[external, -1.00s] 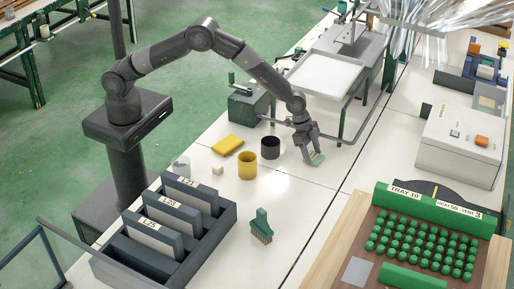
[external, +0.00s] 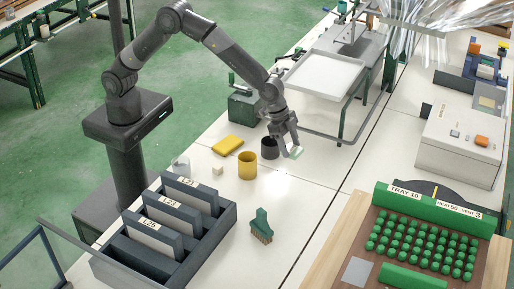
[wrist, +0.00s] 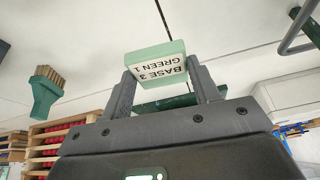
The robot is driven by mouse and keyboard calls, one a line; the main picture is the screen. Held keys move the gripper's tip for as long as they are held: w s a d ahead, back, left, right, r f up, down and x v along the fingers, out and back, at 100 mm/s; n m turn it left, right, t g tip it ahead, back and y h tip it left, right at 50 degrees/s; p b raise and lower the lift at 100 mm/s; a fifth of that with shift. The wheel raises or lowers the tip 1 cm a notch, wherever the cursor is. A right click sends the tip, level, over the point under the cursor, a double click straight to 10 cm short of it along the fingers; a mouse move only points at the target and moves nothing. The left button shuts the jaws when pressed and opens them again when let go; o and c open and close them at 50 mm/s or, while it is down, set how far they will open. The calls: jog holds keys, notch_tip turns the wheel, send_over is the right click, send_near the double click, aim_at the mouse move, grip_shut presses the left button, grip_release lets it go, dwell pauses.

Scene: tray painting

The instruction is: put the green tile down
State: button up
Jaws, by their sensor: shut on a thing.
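The green tile (wrist: 155,52) is a pale green block with a white label reading "BASE 3 GREEN 1" in the wrist view. My gripper (wrist: 165,80) is shut on it, with one finger at each side. In the external view the tile (external: 296,152) is small at the fingertips of my gripper (external: 291,147). It appears to be held above the white table, just right of the black cup; the exact height is hard to tell.
A green brush (external: 260,226) stands nearer the front. A metal rail (external: 340,140) is to the right. White table (external: 310,195) is clear in front of my gripper.

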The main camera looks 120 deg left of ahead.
jog(key=s+d+n, duration=0.1)
jog(key=s+d, duration=0.2)
jog(key=d, duration=1.6)
send_over(289, 198)
jog(key=s, duration=0.1)
notch_tip(289, 198, down, 7)
jog(key=shift+s+r, duration=0.15)
jog(key=shift+f, duration=2.05)
jog(key=o, duration=1)
jog(key=shift+f, duration=0.15)
